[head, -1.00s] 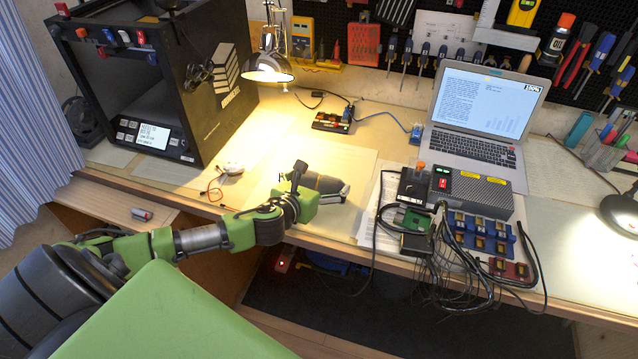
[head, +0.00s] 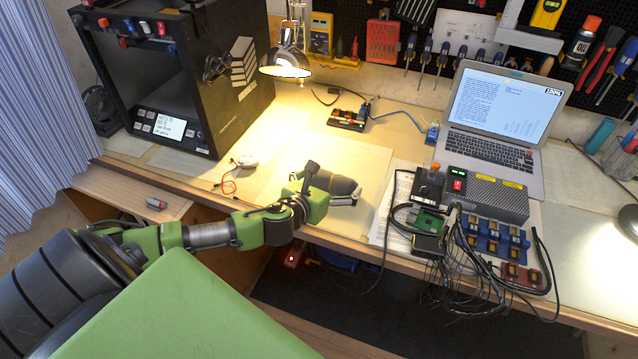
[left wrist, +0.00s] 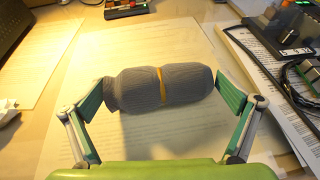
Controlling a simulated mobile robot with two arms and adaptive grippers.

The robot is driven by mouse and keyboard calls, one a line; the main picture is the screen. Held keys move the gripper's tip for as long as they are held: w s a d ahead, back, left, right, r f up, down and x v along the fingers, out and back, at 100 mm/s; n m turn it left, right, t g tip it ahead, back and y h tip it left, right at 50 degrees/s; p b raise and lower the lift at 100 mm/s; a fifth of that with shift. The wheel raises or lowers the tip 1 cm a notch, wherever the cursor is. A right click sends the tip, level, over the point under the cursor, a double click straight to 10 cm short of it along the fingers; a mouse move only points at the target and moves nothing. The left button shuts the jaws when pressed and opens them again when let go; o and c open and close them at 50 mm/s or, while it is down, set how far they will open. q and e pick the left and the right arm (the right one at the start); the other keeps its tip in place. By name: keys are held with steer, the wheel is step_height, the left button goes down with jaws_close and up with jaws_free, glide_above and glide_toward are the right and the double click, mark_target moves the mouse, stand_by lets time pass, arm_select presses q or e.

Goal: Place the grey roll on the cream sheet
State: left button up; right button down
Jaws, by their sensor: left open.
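The grey roll (head: 337,183) is a dark cylinder; the left wrist view shows it lying sideways (left wrist: 140,90) with a yellow band round it. It is over the cream sheet (head: 335,150), whose printed surface shows around it in the left wrist view (left wrist: 135,45). It appears to lie on the sheet, though its underside is hidden. My left gripper (head: 330,192) is open, with one finger at each end of the roll (left wrist: 162,98). The fingertips are very close to the roll's ends; I cannot tell whether they touch. My right gripper is not in view.
A black box-like machine (head: 215,95) stands left and a lamp (head: 287,62) behind. A white round item with a red wire (head: 246,161) lies left of the sheet. A laptop (head: 490,152), a grey device (head: 488,195) and tangled cables stand right.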

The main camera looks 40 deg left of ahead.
arm_select(q)
steer(key=v, duration=1)
steer(key=shift+s+r, duration=0.25)
steer(key=shift+s, duration=0.1)
